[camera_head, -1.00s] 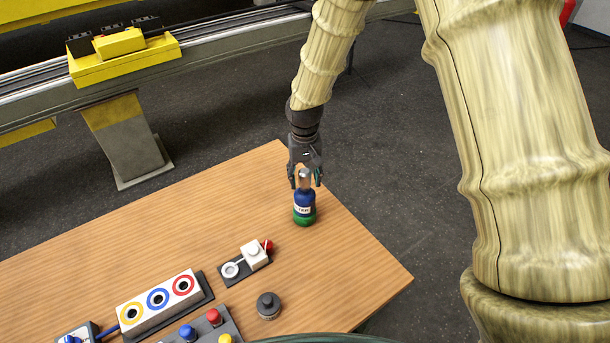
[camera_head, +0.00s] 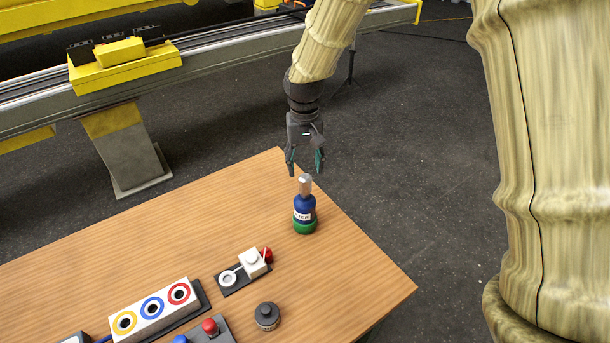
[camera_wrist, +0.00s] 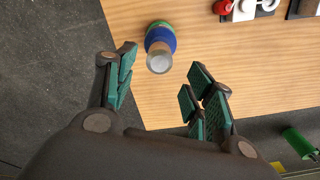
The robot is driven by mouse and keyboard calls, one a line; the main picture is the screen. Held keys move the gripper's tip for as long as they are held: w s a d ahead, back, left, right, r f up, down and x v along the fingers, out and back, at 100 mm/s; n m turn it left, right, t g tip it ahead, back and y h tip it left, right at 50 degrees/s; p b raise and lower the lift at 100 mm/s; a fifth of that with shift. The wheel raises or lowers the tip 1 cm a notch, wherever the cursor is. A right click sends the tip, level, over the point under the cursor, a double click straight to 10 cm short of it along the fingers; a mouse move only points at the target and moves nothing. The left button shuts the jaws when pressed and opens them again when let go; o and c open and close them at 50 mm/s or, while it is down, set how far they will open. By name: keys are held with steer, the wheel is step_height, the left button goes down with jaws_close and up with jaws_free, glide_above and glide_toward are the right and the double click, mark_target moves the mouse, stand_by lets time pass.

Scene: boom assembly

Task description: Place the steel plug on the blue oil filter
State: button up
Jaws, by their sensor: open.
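The blue oil filter (camera_head: 304,208) stands upright on the wooden table, with a white label and a green lower part. The steel plug (camera_head: 305,184) sits on top of it, looking upright. My gripper (camera_head: 304,172) is open and empty, just above the plug and apart from it. In the wrist view, the plug (camera_wrist: 159,60) shows as a silver disc on the blue filter (camera_wrist: 161,36), beyond the open fingertips of my gripper (camera_wrist: 160,72).
The table (camera_head: 220,215) is clear around the filter; its right edge is near. A small black base with a white block (camera_head: 252,262), a dark knobbed weight (camera_head: 267,316) and a white box with coloured rings (camera_head: 152,308) stand nearer. A yellow-trimmed rail (camera_head: 220,60) runs behind.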

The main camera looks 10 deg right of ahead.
steer(key=shift+r+b, duration=0.75)
steer(key=shift+r, duration=1.75)
steer(key=shift+r, duration=0.1)
